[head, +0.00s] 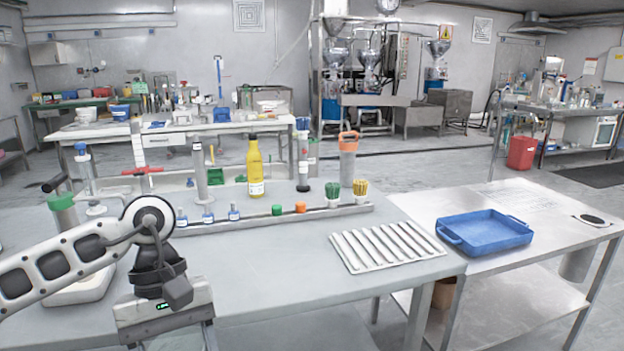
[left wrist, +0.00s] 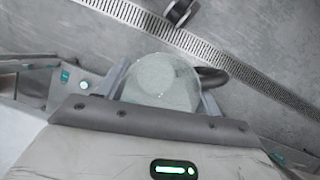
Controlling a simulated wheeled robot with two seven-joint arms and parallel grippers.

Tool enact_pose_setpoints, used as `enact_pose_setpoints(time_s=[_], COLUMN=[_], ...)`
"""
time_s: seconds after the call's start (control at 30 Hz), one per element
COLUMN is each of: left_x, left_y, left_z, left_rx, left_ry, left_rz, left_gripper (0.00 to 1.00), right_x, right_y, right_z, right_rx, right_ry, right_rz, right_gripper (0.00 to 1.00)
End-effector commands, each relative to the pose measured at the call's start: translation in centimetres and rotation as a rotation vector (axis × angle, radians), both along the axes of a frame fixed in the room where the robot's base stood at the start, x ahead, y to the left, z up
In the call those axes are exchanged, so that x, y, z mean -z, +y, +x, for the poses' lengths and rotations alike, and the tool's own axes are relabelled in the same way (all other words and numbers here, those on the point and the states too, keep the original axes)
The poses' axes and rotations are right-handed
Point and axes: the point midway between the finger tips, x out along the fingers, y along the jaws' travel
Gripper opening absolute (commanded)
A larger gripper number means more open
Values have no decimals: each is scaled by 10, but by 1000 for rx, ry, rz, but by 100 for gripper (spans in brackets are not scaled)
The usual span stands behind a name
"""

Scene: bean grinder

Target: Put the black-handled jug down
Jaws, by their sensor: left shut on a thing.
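The jug (left wrist: 160,82) shows in the left wrist view as a pale, see-through round vessel, with its dark curved handle (left wrist: 214,76) sticking out to the right. My left gripper (left wrist: 165,96) is shut on the jug's body, with one finger on each side. In the head view my left gripper (head: 172,335) is at the bottom left, pointing down in front of the grey table (head: 270,262). My right gripper is in neither view.
Behind the arm, a long rack (head: 340,210) holds bottles and small capped items. A ridged white tray (head: 388,246) lies to the right, and a blue tray (head: 485,231) stands on the side table. The grey tabletop's front middle is clear. Floor with a drain grate (left wrist: 150,22) shows beyond the jug.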

Motion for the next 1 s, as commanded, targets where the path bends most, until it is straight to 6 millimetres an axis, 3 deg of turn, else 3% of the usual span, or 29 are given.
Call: enact_pose_setpoints(time_s=[0.13,0.33,1.0], left_x=[12,24,26], left_y=[11,20,22], left_z=[1,1,1], left_rx=[264,456,488], left_ry=[1,-3,-7], left_rz=[1,-1,-1], left_gripper=[42,42,42], right_x=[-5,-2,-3], right_y=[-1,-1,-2], right_z=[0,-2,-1], right_rx=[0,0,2], right_ry=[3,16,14], right_rz=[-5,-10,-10], right_gripper=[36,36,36])
